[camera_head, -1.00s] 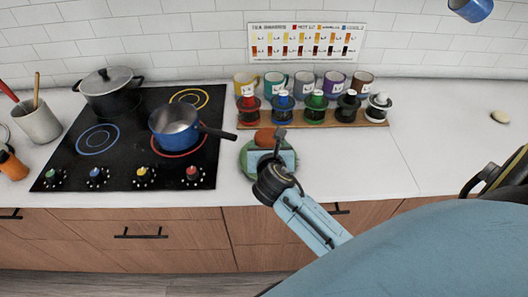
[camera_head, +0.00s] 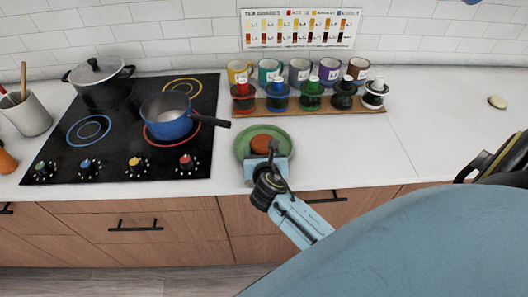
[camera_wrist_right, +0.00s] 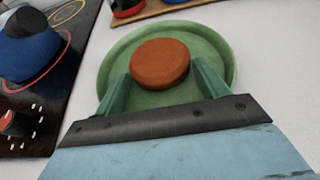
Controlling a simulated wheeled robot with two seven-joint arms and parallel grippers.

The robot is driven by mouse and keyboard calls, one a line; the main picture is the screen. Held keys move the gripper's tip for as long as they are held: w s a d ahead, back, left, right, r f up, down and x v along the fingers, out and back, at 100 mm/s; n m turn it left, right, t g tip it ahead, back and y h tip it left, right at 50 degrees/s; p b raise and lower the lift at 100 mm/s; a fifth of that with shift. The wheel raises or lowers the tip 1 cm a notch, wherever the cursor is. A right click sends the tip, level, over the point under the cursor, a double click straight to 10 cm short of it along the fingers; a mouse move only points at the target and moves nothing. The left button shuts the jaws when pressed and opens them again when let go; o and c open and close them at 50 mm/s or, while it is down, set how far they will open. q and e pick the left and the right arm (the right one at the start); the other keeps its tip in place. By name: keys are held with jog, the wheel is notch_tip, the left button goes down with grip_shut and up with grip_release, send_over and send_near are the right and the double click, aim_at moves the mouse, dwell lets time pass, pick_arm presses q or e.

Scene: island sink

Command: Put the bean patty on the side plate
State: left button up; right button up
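The bean patty (camera_head: 261,143) is a reddish-brown disc lying on the green side plate (camera_head: 284,135) on the counter. In the right wrist view the patty (camera_wrist_right: 160,63) rests on the plate (camera_wrist_right: 226,55), toward its far side. My right gripper (camera_head: 264,156) is over the near part of the plate. My left gripper is not in view.
A stove with a blue saucepan (camera_head: 168,117) and a dark lidded pot (camera_head: 100,85) is at left. The saucepan handle points toward the plate. Behind the plate, a wooden board (camera_head: 388,109) holds several jars, with mugs behind.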

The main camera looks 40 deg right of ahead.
jog(key=shift+o, duration=0.4)
jog(key=shift+r, duration=0.1)
jog(key=shift+s+a+r, duration=0.1)
jog(key=shift+s, duration=0.1)
jog(key=p+v, duration=0.1)
jog(key=v, duration=1)
jog(key=shift+s+r, duration=0.2)
